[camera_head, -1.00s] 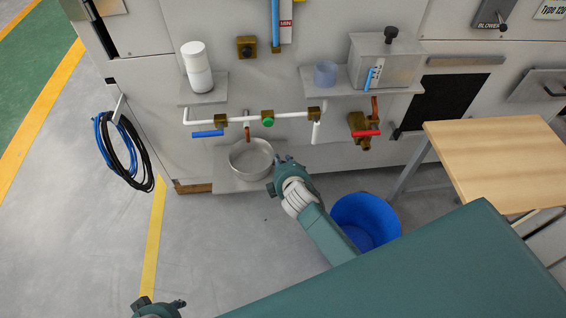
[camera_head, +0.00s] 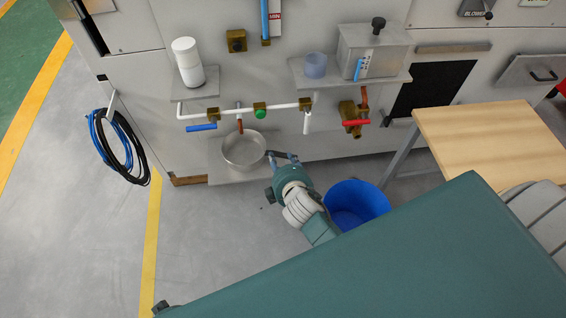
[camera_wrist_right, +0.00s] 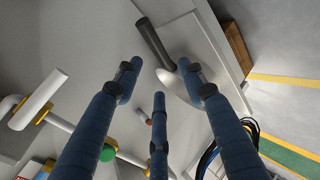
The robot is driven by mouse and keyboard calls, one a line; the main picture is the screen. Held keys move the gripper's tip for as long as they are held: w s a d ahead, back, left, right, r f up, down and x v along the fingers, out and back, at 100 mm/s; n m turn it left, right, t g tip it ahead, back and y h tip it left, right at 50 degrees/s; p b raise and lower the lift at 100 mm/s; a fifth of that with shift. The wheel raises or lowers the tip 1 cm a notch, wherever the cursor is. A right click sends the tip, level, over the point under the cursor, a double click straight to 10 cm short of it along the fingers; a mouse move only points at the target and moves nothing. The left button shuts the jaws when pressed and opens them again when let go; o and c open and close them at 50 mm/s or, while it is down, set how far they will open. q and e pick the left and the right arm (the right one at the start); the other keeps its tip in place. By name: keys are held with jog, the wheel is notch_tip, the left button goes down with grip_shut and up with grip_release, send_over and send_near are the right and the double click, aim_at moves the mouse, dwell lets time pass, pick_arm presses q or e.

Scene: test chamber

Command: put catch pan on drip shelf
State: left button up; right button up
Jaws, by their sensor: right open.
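The catch pan (camera_head: 244,150), a round silver metal pan, appears to sit on the low drip shelf (camera_head: 222,174) against the wall, under a copper spout. In the right wrist view the pan (camera_wrist_right: 176,88) is partly hidden by a finger, and its dark handle (camera_wrist_right: 155,44) sticks out toward the upper left. My right gripper (camera_head: 281,157) is just right of the pan with its fingers apart, open and apparently holding nothing. In the right wrist view its blue fingers (camera_wrist_right: 160,78) are spread. Only a bit of my left gripper (camera_head: 165,307) shows at the bottom edge.
Pipes with a blue lever (camera_head: 201,127), a green knob (camera_head: 260,113) and a red lever (camera_head: 356,122) run above the pan. A blue bucket (camera_head: 360,203) stands right of my right gripper. A wooden table (camera_head: 480,150) is at right. Floor at left is clear.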

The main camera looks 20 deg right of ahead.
pick_arm(q)
jog(key=shift+s+a+f, duration=0.1)
jog(key=shift+s+f, duration=0.3)
jog(key=shift+f, duration=0.2)
jog(key=shift+s+f, duration=0.35)
jog(key=shift+f, duration=0.25)
pick_arm(e)
jog(key=s+f+m+g+y, duration=0.1)
jog(key=s+f+m+g, duration=0.3)
jog(key=s+f, duration=0.7)
jog(key=s+a+f+m+g+y, duration=0.1)
jog(key=s+f+m+g, duration=0.4)
jog(key=s+f, duration=0.6)
jog(key=s+m, duration=0.1)
jog(key=s, duration=0.5)
jog(key=shift+s+m, duration=0.35)
jog(key=shift+m, duration=0.05)
